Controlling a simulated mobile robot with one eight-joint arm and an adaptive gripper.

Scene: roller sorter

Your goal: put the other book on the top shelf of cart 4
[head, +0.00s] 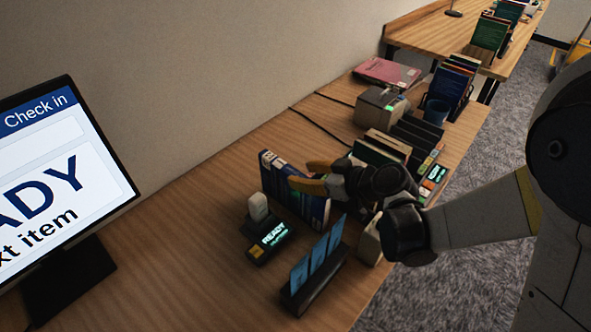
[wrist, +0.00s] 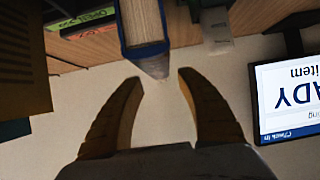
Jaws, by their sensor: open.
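Blue books with pale labels (head: 283,183) stand upright on the wooden desk. My gripper (head: 309,176) is beside their upper right part in the head view, with orange fingers spread and nothing held. In the wrist view, the fingertips (wrist: 157,77) are apart, and the end of a blue-covered book (wrist: 145,30) with pale pages lies just beyond them, roughly in line with the gap. I cannot tell whether a finger touches it. Which book the task means cannot be told. No cart marked 4 can be made out.
A check-in monitor (head: 62,185) stands at left. A small lit READY device (head: 268,240) and a holder with blue cards (head: 315,275) are near the books. The desk's left middle is clear.

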